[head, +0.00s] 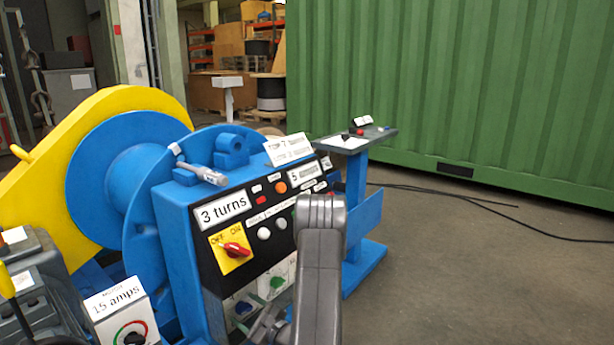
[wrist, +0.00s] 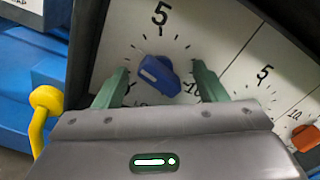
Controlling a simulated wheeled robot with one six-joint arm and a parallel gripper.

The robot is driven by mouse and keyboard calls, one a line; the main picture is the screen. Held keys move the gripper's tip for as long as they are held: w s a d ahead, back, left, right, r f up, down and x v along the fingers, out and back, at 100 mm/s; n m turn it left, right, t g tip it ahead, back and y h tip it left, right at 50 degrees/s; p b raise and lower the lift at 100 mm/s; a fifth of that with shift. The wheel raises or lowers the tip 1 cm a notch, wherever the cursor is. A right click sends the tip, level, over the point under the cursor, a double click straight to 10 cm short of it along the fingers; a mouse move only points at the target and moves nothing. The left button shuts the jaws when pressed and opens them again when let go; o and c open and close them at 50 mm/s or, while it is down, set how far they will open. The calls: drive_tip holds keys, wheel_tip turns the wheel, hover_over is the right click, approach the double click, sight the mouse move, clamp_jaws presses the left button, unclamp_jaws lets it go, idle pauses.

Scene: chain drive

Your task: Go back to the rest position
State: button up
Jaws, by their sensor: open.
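My gripper (wrist: 160,70) is open in the wrist view, its two green fingers apart on either side of a blue knob (wrist: 157,78). The knob sits on a white dial with a 5 above it and a 10 at its lower right. I cannot tell whether the fingers touch the knob. In the head view my grey arm stands in front of the lower control panel (head: 262,222); my gripper (head: 262,326) is low there and partly hidden. The blue knob (head: 243,307) shows small beside it.
An orange knob (wrist: 305,138) is at the right in the wrist view. The blue machine carries a red switch (head: 233,249) and a "3 turns" label. A small stand (head: 357,141) is behind my arm. A green container (head: 450,80) stands behind. Floor at the right has a black cable.

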drive_tip(key=n, duration=0.5)
drive_tip(key=shift+n, duration=0.3)
drive_tip(key=shift+s, duration=0.1)
idle(0.3)
